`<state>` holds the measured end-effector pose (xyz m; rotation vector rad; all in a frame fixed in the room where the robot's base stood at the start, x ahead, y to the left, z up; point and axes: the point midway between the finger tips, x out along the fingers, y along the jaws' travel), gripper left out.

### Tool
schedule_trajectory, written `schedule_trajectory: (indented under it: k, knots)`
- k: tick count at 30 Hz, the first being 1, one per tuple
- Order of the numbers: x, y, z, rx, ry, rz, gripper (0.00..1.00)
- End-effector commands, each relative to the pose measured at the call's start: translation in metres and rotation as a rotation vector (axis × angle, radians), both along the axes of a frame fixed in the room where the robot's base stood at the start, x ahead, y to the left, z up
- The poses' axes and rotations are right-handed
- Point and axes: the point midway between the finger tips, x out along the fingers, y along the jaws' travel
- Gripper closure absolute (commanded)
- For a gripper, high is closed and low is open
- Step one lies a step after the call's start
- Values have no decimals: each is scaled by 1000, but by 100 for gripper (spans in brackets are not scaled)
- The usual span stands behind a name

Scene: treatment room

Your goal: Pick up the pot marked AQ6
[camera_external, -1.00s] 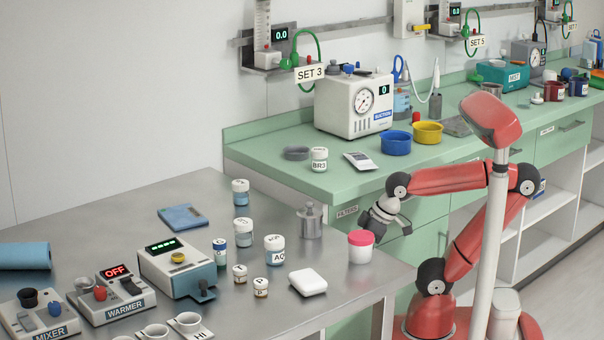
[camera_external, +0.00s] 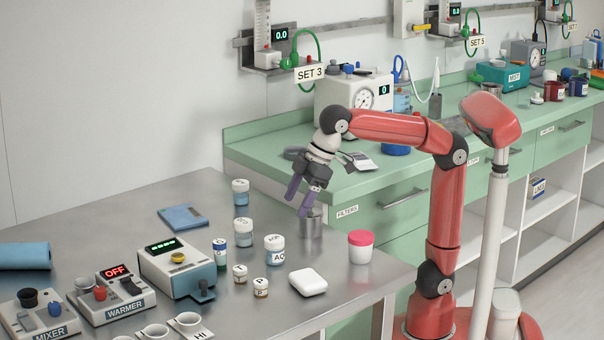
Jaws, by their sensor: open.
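A white-lidded pot with a pale blue lower part (camera_external: 275,252) stands upright on the steel table; the letters "AQ" show on its label, and the rest of the label is turned out of sight.
Other white-lidded pots stand close by: one behind-left (camera_external: 243,232), one at the back (camera_external: 240,193) and small ones in front (camera_external: 261,287). A white case (camera_external: 308,282) and a pink-lidded tub (camera_external: 361,247) are to the right. A grey-blue device (camera_external: 176,268) stands left.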

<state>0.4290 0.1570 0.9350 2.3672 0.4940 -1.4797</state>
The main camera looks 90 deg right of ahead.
Motion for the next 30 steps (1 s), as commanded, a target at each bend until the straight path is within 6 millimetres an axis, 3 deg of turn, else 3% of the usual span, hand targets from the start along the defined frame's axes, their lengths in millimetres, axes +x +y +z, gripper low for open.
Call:
schedule_trajectory:
  k: [1,3,6,9,30]
  knots:
    - [18,17,1,-4,11,34,33]
    - [28,47,-1,7,31,109,33]
    - [30,81,-1,24,60,205,33]
    - [30,97,-2,35,74,253,33]
    - [51,120,-73,38,79,264,33]
